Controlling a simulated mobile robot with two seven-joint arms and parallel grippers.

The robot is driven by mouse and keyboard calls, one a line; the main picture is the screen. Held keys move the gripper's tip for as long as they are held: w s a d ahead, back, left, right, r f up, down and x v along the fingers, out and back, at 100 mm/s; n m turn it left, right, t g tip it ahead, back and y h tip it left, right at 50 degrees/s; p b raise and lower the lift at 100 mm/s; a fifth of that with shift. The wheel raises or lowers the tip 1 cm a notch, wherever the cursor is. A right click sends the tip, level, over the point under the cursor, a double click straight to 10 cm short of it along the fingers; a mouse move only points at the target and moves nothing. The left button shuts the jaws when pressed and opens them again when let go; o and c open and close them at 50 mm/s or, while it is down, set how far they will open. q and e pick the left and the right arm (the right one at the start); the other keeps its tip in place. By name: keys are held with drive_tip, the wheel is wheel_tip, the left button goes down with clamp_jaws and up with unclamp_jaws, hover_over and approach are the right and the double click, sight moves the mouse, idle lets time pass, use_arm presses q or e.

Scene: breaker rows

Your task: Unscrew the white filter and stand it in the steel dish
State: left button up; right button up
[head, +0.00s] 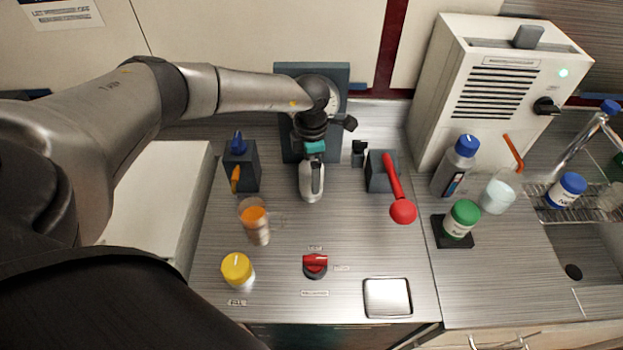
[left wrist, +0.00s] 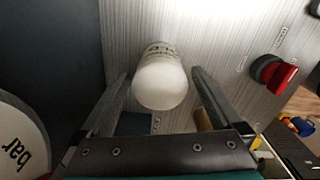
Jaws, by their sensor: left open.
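The white filter (left wrist: 160,82) shows in the left wrist view as a rounded white body with dark print, between the two fingers of my left gripper. A gap shows on each side of it, so the fingers are open around it. The steel dish (head: 388,297) is a shallow square tray, empty, at the front right of the bench. My right gripper is in neither view.
A red-handled lever (head: 397,190) stands right of my gripper, and a blue-and-orange valve block (head: 240,165) stands left. An orange-filled container (head: 255,221), a yellow-capped jar (head: 237,271) and a red knob (head: 315,265) are nearer the front. Bare bench lies between knob and lever.

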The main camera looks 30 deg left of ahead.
use_arm(q)
drive_tip(key=m+b, duration=0.2)
drive_tip(key=m, duration=0.5)
drive_tip(key=shift+f, duration=0.1)
drive_tip(key=m+b, duration=0.2)
drive_tip(key=m, duration=0.3)
drive_tip(key=shift+m, duration=0.3)
drive_tip(key=c, duration=1.1)
drive_tip(key=n, duration=0.2)
drive_tip(key=n+p, duration=0.1)
drive_tip(key=shift+r+n, duration=0.2)
drive_tip(key=shift+n, duration=0.2)
drive_tip(key=shift+c, duration=0.3)
drive_tip(key=n+p, duration=0.1)
drive_tip(key=n, duration=0.3)
drive_tip(key=shift+n, duration=0.3)
drive_tip(key=n+p, duration=0.2)
drive_tip(key=n, duration=0.3)
drive_tip(key=shift+n+p, duration=0.4)
drive_tip(key=n+p, duration=0.1)
drive_tip(key=n, duration=0.2)
drive_tip(key=shift+f, duration=0.1)
